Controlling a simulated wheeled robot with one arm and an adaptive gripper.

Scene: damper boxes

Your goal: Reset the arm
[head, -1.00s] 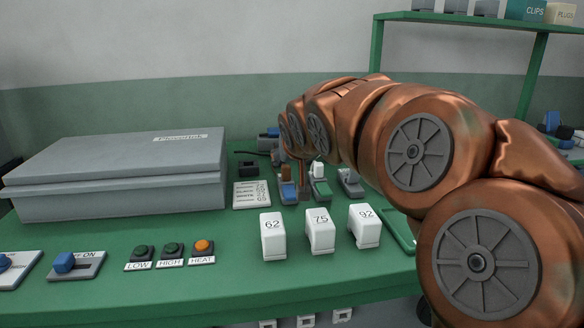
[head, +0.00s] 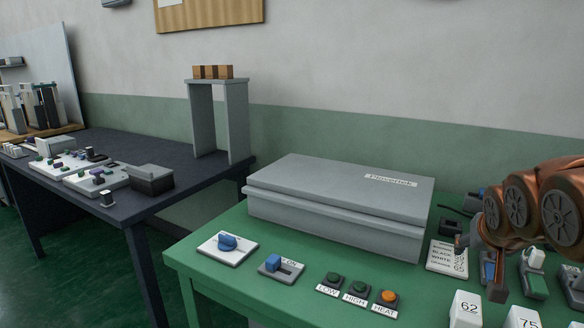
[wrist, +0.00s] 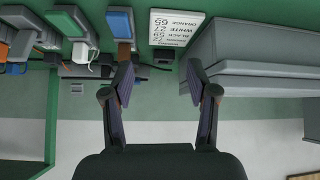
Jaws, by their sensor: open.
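My gripper (wrist: 162,95) is open in the wrist view, with both fingers apart and nothing between them. Past the fingertips lie a white label card (wrist: 176,27) and a blue-topped block (wrist: 119,25). In the head view my copper arm reaches in from the right edge, and the gripper end is at the far side of the green table (head: 215,285), close to the card (head: 447,257). The fingers are hard to make out there.
A large grey box (head: 335,200) stands on the green table left of my arm. In front are a blue knob (head: 227,243), a blue slide switch (head: 281,266) and LOW, HIGH and HEAT buttons (head: 358,288). White blocks (head: 466,309) stand lower right. A dark table (head: 150,150) is at left.

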